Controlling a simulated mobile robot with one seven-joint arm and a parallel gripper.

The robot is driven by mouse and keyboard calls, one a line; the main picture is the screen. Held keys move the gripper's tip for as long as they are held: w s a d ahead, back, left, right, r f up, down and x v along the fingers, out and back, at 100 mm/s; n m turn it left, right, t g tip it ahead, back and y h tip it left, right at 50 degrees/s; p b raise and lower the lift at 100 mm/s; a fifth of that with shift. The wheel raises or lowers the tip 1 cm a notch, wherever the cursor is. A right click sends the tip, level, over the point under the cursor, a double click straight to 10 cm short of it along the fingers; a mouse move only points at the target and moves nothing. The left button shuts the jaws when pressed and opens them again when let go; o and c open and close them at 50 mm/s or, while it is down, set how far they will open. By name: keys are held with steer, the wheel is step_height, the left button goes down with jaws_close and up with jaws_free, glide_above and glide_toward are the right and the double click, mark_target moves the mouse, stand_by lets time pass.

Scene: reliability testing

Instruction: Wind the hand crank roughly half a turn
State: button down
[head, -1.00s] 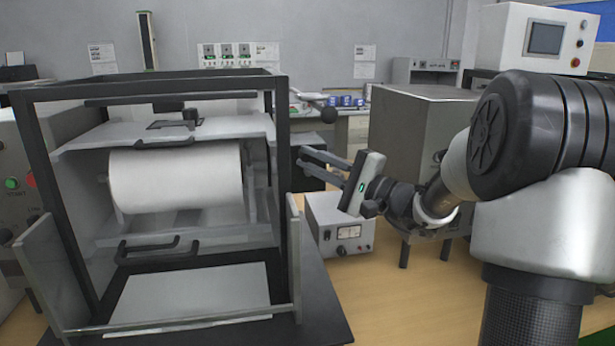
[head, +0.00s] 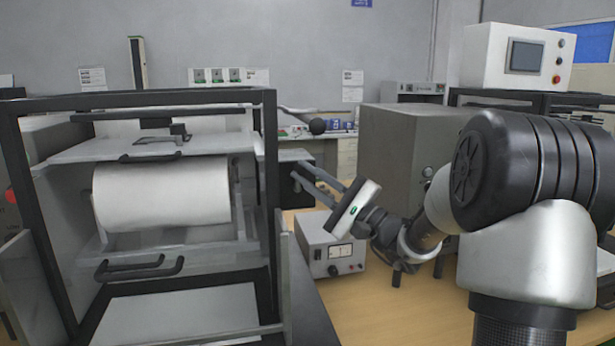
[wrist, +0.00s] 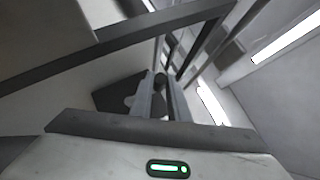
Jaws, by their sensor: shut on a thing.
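My gripper (head: 296,172) is at the right side of the black-framed roller machine (head: 262,150), reaching in from the right. Its two fingers are shut on a dark, round-ended handle, taken to be the hand crank's grip (wrist: 160,80), which shows between the fingertips in the wrist view. The crank's arm and its turning angle cannot be made out. The machine holds a white roll (head: 162,194) behind its open front.
A grey meter box (head: 318,250) stands on the wooden bench just below my gripper. A large grey cabinet (head: 400,150) stands behind it. Clear bench (head: 400,320) lies in front.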

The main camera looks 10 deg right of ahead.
steer(key=c, duration=1.7)
jaws_free()
steer(key=shift+s, duration=0.1)
steer(key=p+v, duration=0.1)
steer(key=v, duration=1.6)
steer(key=shift+s+d, duration=0.15)
